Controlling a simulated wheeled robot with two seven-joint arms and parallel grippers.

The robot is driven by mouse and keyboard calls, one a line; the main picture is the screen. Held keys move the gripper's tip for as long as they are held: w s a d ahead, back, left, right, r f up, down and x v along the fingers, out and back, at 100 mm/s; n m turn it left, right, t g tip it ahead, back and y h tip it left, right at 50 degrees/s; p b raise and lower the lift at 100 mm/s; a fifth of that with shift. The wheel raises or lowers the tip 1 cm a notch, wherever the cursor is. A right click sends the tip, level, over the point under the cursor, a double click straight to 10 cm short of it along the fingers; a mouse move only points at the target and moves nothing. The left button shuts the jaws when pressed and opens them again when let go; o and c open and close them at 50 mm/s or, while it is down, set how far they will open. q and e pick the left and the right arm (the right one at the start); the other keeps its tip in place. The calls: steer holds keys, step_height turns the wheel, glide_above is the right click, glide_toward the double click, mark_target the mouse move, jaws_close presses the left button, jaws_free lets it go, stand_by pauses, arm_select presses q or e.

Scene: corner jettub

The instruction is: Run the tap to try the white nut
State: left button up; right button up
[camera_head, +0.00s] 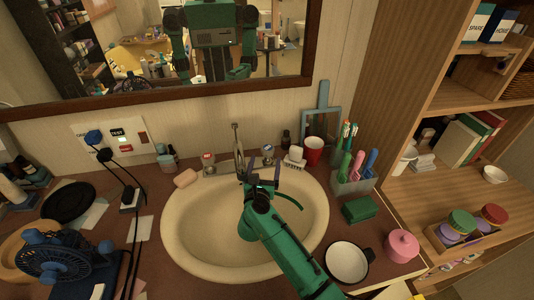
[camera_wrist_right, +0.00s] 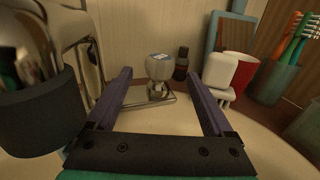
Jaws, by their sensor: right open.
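The chrome tap (camera_head: 239,150) stands at the back of the cream sink (camera_head: 188,232). It has a red-marked knob (camera_head: 208,158) on the left and a blue-marked knob (camera_head: 268,151) on the right. My right gripper (camera_head: 262,176) is open over the back of the sink, in front of the blue-marked knob. In the right wrist view that knob (camera_wrist_right: 159,68) shows between the spread fingers, farther off. Chrome tap parts (camera_wrist_right: 88,60) and a dark cylinder (camera_wrist_right: 40,112) fill the left of that view. I cannot make out a white nut. My left gripper is out of view.
A soap bar (camera_head: 186,178) lies left of the tap. A red cup (camera_head: 313,150) and brush holder (camera_head: 352,180) stand right. A blue fan (camera_head: 58,258) and cables occupy the left.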

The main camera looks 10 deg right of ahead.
mark_target(268, 155)
steer(key=x, duration=0.4)
steer(key=shift+s, duration=0.1)
steer(key=shift+c, duration=0.4)
steer(key=c, duration=1.3)
steer(key=shift+s+d+r+n+t+y+p, duration=0.15)
steer(key=shift+n+y+p, duration=0.2)
steer(key=shift+y+p, duration=0.2)
steer(key=shift+w+d+r+n+t+y+p, duration=0.15)
steer(key=shift+n+y+p, duration=0.2)
steer(key=shift+y+p, duration=0.2)
steer(key=shift+n+y+p, duration=0.35)
steer(key=shift+n+y, duration=0.05)
steer(key=shift+y, duration=0.2)
steer(key=shift+f+n+y, duration=0.25)
steer(key=shift+n+y, duration=0.15)
steer(key=shift+y, duration=0.2)
